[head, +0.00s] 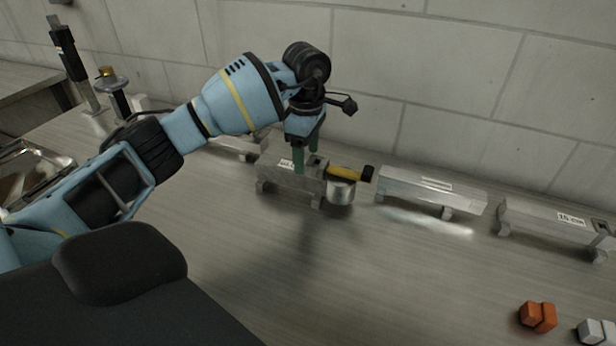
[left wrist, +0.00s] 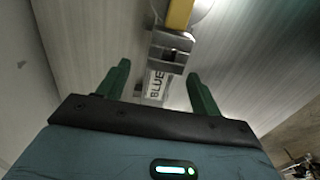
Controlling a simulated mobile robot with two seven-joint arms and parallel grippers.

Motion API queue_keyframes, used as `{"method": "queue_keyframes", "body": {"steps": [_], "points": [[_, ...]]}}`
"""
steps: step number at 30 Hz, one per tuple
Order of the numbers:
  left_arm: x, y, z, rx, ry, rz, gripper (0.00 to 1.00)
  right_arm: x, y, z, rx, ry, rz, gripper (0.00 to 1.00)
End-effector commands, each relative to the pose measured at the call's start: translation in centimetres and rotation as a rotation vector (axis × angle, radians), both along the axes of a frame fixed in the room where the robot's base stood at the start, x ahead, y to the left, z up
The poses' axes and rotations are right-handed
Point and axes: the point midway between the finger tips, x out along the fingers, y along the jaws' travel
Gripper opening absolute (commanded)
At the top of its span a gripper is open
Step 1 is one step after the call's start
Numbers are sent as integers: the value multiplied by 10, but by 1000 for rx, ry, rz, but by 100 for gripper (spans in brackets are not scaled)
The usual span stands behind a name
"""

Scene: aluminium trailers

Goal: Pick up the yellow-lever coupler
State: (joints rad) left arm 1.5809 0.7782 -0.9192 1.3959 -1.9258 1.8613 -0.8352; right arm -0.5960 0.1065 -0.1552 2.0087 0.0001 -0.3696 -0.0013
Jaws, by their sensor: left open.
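The yellow-lever coupler (head: 341,190) sits at the right end of a short aluminium bar (head: 275,178) on the bench. Its yellow lever (head: 345,174) has a black end and points right. My left gripper (head: 309,158) is open, pointing down above the bar, with its green fingers beside the coupler's rear end. In the left wrist view, the grey coupler body (left wrist: 171,50) and yellow lever (left wrist: 179,14) lie ahead, between the lines of the two spread fingers (left wrist: 158,70). A "BLUE" label (left wrist: 156,86) shows on the bar. Contact with the fingers cannot be told. My right gripper is out of view.
More aluminium bars stand on feet to the right, one near (head: 430,190) and one farther (head: 550,223). Orange blocks (head: 538,316) and white blocks (head: 597,331) lie at the front right. A block wall (head: 450,80) closes the back.

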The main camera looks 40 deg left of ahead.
Motion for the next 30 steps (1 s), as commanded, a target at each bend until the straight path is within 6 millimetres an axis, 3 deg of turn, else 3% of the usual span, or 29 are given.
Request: {"method": "queue_keyframes", "body": {"steps": [5,16,25,30], "points": [[0,0,-4,0,-1,0,65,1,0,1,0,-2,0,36],[-4,-5,-49,0,-1,1,65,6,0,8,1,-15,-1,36],[-4,-5,-53,0,-3,0,65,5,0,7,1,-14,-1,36],[-4,-5,-53,1,-3,0,44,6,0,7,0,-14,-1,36]]}}
